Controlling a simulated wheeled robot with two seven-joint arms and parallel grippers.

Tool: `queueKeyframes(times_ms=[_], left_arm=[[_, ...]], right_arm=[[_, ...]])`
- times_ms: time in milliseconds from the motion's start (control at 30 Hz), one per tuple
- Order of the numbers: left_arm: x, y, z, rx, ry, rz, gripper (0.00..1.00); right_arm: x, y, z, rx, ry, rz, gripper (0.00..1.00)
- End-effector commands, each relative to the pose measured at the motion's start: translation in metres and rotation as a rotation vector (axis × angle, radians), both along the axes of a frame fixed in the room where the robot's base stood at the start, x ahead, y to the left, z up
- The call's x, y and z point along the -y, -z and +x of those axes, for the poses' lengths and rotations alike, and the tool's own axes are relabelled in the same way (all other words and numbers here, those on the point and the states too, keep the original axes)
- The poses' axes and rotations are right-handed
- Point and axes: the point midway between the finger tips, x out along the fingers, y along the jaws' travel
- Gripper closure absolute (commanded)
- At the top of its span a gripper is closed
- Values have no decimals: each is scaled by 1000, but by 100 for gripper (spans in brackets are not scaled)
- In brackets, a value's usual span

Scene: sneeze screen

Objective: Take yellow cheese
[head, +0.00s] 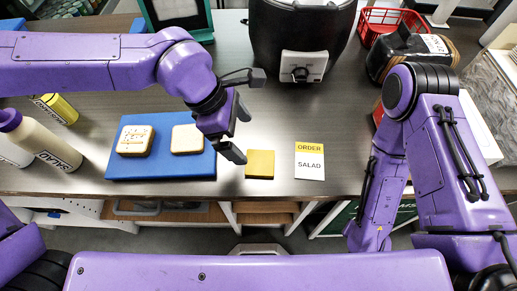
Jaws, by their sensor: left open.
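The yellow cheese (260,164) is a flat square slice lying on the grey counter, between the blue board and the order card. My left gripper (238,133) is open and hangs just above and to the left of the cheese, over the right edge of the blue board. One finger points down close to the cheese's left side; I see no contact. My right arm bends down at the right, and its gripper is out of view.
The blue board (160,173) holds two bread slices (135,140). A white order card reading SALAD (310,165) lies right of the cheese. Bottles (45,143) stand at the left. A black machine (300,30) and a red basket (385,22) are at the back.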

Motion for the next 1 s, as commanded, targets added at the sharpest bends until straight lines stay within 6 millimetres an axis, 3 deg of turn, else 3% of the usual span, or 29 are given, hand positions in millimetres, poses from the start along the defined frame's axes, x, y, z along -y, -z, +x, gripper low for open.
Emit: queueKeyframes(times_ms=[533,833,867,1000], left_arm=[[26,83,-7,-2,-12,5,0],[31,92,-6,-2,-12,1,0],[31,92,-6,-2,-12,1,6],[31,92,-6,-2,-12,2,52]], right_arm=[[0,-9,0,-1,0,0,57],[0,-9,-1,-1,0,0,57],[0,-9,-1,-1,0,0,57],[0,-9,-1,-1,0,0,57]])
